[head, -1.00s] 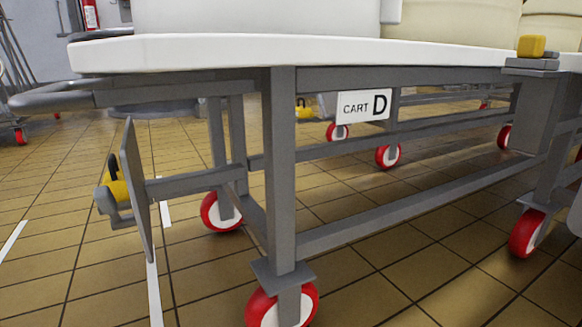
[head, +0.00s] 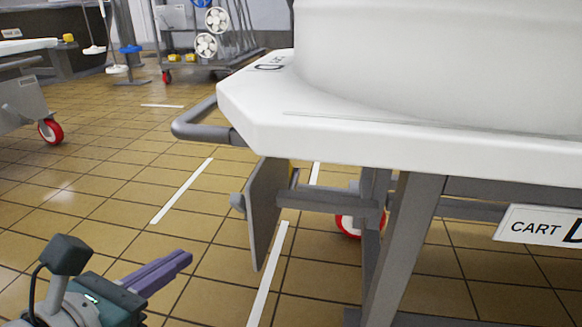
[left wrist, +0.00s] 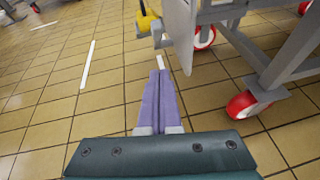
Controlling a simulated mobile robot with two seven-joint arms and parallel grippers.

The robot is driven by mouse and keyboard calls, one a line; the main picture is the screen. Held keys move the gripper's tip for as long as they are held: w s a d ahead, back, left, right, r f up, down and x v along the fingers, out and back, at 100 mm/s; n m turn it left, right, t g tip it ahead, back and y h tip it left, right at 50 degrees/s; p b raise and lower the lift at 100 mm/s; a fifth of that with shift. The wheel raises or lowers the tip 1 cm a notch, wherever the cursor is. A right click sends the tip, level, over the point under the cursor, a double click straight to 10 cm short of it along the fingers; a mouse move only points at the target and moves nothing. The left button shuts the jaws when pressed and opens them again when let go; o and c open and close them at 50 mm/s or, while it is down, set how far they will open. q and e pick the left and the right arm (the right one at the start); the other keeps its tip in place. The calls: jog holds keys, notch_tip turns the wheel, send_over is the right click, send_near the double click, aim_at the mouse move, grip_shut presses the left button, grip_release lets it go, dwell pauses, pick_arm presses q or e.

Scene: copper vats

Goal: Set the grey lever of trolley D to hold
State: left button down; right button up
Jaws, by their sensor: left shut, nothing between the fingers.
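Trolley D is the cart with the "CART D" sign (head: 540,228) and a white top (head: 400,145), at the right of the head view. A flat grey plate (head: 265,212) hangs below its left end; it also shows in the left wrist view (left wrist: 181,30). A grey knob-like part (head: 238,202), possibly the lever's end, sticks out left of the plate. In the left wrist view a grey arm-like part (left wrist: 158,40) and a yellow piece (left wrist: 147,22) sit beside the plate. My left gripper (head: 187,258) is shut and empty, lower left of the plate, apart from it. My right gripper is out of view.
The trolley's grey handle bar (head: 195,128) juts left above the plate. A red-wheeled leg (left wrist: 249,104) stands right of my gripper. White floor lines (head: 182,190) cross open tiles to the left. Other carts (head: 200,50) stand at the back.

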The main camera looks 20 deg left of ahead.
pick_arm(q)
jog(key=b, duration=0.4)
send_near(244, 208)
notch_tip(244, 208, down, 3)
jog(key=a, duration=0.1)
jog(key=w, duration=0.1)
jog(key=w+r, duration=0.1)
jog(key=w, duration=0.2)
jog(key=shift+a+r, duration=0.15)
jog(key=shift+r, duration=0.2)
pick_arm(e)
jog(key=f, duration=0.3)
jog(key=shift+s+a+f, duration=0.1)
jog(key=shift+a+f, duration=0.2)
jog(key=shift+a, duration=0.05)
